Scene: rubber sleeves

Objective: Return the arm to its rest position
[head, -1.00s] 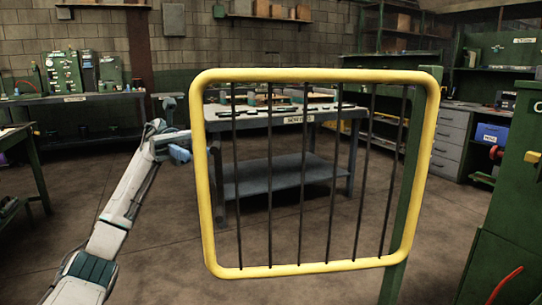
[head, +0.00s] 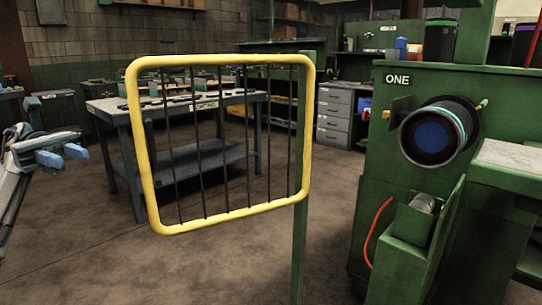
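My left arm comes in at the left edge of the head view. Its gripper (head: 62,155) is raised to the left of the yellow-framed guard and apart from it. Its two blue fingertips show with a gap between them and nothing in it, so it looks open and empty. My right arm and gripper are not in view.
A yellow-framed guard with dark bars (head: 150,190) stands on a green post (head: 300,240). Behind it is a grey workbench (head: 120,108). A green machine marked ONE (head: 390,135), with a dark round sleeve (head: 432,135), stands at right. Floor at lower left is clear.

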